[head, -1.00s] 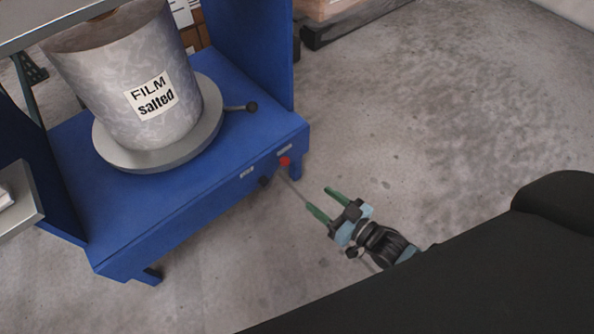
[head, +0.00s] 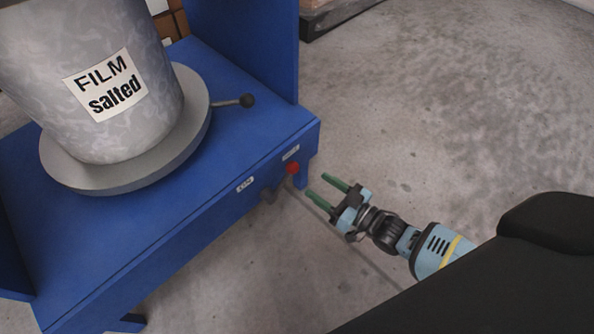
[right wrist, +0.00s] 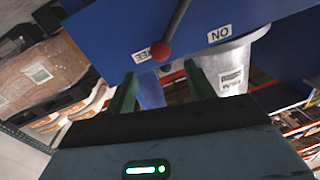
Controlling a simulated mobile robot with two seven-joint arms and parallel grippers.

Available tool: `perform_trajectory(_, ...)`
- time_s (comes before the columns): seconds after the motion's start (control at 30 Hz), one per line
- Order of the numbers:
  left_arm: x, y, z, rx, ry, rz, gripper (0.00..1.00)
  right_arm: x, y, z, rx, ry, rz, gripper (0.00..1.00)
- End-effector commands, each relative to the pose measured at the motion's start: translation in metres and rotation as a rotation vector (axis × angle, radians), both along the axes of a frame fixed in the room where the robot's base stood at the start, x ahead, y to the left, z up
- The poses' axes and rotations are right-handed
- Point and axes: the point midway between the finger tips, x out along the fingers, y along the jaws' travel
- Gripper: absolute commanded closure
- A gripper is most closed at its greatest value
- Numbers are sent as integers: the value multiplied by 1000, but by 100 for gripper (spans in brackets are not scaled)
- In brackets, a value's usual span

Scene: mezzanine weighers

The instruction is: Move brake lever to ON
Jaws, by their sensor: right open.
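The brake lever's red knob (head: 292,168) sits at the front face of the blue weigher frame, close to its right corner. It is beside the right label (head: 291,152); the left label (head: 245,184) is further along the face. In the right wrist view the red knob (right wrist: 160,50) on its grey rod is next to the label ending in "EE" (right wrist: 141,56), away from the upside-down ON label (right wrist: 220,33). My right gripper (head: 318,185) is open and empty, just right of the knob. In the wrist view the knob appears between and beyond the fingers. My left gripper is out of view.
A grey drum (head: 105,85) labelled FILM salted stands on a round grey plate (head: 195,120) on the blue frame (head: 240,150). A black-knobbed handle (head: 247,100) sticks out beside the plate. The concrete floor (head: 430,110) to the right is clear.

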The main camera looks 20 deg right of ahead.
Motion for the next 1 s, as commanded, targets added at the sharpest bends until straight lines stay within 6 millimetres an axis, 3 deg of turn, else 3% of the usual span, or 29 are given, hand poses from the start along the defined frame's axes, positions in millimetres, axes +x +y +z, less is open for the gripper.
perform_trajectory(0.5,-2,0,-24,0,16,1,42,59,30,-2,0,0,0,46)
perform_trajectory(0.93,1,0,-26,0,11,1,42,68,34,0,0,0,0,46)
perform_trajectory(1.0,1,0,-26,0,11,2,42,68,34,0,0,0,0,55)
